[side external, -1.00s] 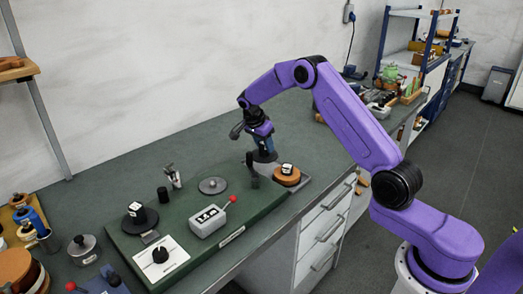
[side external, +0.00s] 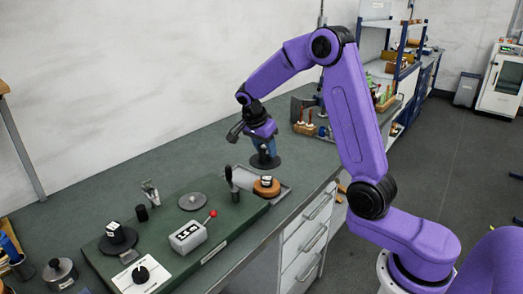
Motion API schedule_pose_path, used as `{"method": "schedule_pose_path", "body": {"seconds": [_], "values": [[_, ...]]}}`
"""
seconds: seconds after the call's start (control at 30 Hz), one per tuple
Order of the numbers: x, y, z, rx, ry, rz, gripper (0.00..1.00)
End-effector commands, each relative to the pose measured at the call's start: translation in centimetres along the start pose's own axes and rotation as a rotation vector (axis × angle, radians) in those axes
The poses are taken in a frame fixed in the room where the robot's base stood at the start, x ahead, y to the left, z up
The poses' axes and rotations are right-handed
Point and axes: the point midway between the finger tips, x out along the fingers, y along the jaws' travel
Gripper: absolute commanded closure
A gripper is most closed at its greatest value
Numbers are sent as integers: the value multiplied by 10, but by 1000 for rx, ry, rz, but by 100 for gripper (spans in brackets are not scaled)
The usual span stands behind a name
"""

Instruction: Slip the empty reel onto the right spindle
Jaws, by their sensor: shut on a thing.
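The empty reel (side external: 266,162) is a dark grey flanged piece, its wide lower disc showing below my gripper (side external: 263,146). My gripper is shut on it from above; the fingers hide most of its hub. It is behind the foil reel, and I cannot tell whether it touches the counter. The right spindle (side external: 192,201) appears to be the grey disc with a small centre pin on the green board, bare, to the left of my gripper.
On the green board (side external: 215,238) stand a counter box (side external: 187,238) with a red-tipped lever, a black cylinder (side external: 141,213), a metal post (side external: 151,192) and a tall dark handle (side external: 231,179).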

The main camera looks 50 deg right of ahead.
Motion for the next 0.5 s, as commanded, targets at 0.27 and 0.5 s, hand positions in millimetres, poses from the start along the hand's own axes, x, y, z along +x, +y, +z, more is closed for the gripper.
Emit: {"method": "schedule_pose_path", "body": {"seconds": [0.27, 0.5], "values": [[-41, -8, -9, -22, -1, -12, 92], [-57, -48, 25, -134, 0, -59, 92]]}}
